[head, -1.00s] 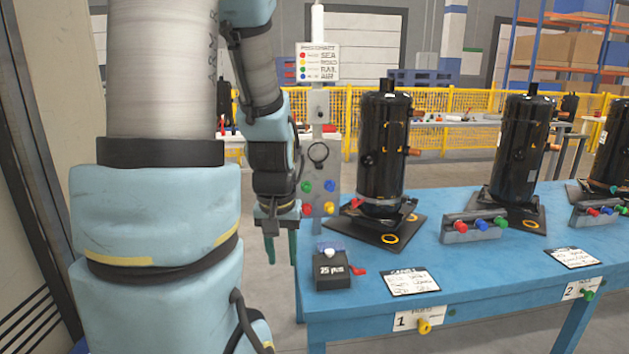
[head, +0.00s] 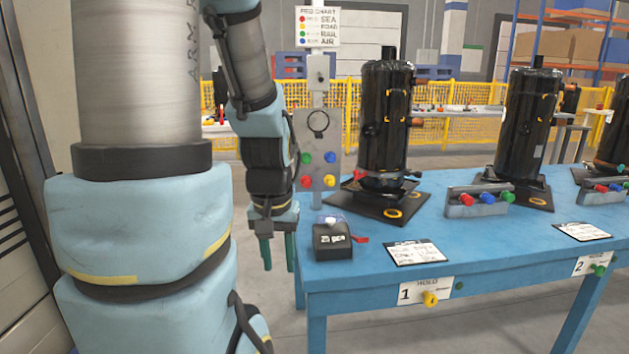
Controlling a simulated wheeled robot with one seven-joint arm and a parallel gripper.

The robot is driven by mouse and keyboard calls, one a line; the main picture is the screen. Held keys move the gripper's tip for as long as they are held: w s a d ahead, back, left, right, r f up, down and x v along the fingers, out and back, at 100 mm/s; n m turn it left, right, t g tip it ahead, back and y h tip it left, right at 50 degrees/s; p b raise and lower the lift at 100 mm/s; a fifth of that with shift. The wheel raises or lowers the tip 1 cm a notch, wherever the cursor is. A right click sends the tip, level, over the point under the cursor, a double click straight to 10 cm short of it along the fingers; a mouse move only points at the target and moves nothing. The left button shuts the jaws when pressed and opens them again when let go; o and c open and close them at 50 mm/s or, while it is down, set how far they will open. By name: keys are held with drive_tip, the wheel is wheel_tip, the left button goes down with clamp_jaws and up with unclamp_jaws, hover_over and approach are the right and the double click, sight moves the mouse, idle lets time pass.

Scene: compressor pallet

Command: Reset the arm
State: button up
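My gripper (head: 278,252) hangs fingers down at the end of my arm, just left of the blue table's (head: 450,236) near left corner. Its two green fingers stand apart with nothing seen between them. The gripper is clear of the table and touches nothing that I can see. My arm fills the left side of the view.
A small black box (head: 332,241) sits on the table corner close to the gripper. A post with a panel of coloured knobs (head: 318,160) stands right behind it. Black compressors (head: 385,120) (head: 527,125) stand on the table, with a knob rack (head: 480,200) between them.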

wheel_tip(320, 180, up, 12)
drive_tip(key=p, duration=1.3)
